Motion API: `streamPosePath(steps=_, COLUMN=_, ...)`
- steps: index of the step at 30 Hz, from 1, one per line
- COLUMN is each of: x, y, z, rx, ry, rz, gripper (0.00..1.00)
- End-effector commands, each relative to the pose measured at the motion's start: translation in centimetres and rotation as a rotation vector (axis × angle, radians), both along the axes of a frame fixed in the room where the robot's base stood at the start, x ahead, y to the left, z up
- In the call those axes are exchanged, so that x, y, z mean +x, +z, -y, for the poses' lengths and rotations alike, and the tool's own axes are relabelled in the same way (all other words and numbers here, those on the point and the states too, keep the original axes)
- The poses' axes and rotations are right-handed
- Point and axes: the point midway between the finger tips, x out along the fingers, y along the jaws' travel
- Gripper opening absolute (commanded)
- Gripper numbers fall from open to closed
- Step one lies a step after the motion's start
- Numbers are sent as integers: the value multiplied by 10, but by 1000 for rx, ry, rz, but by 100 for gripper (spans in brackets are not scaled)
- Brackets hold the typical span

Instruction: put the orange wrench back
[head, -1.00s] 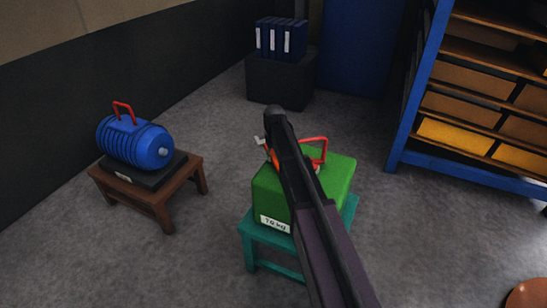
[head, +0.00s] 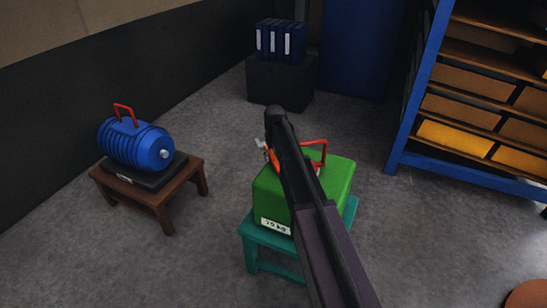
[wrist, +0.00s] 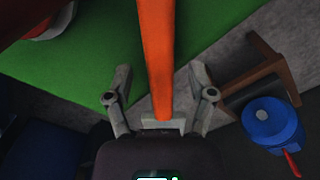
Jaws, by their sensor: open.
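The orange wrench (wrist: 155,60) shows in the wrist view as a long bar running from the top edge down between my fingers. Its upper end is out of frame. In the head view only a small orange part (head: 273,158) shows beside my arm, over the green casting (head: 338,185). My gripper (wrist: 160,85) is open, with one finger on each side of the bar and visible gaps to both. The bar's lower end is close to the palm; I cannot tell if it touches. My arm hides most of the wrench in the head view.
The green casting, with a red handle (head: 325,150), sits on a teal stool (head: 262,238). A blue motor-shaped casting (head: 135,146) stands on a brown stool (head: 155,198) to the left. Blue binders (head: 280,40) stand at the back, and a blue-framed shelf (head: 415,90) at the right.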

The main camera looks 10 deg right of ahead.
Motion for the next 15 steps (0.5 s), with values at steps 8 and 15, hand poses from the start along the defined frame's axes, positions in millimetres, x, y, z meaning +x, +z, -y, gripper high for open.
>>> streamPosePath(steps=8, x=0, y=27, z=0, rx=0, ry=0, rz=0, gripper=71)
streamPosePath(steps=15, x=0, y=46, z=1, rx=0, ry=0, rz=0, gripper=71)
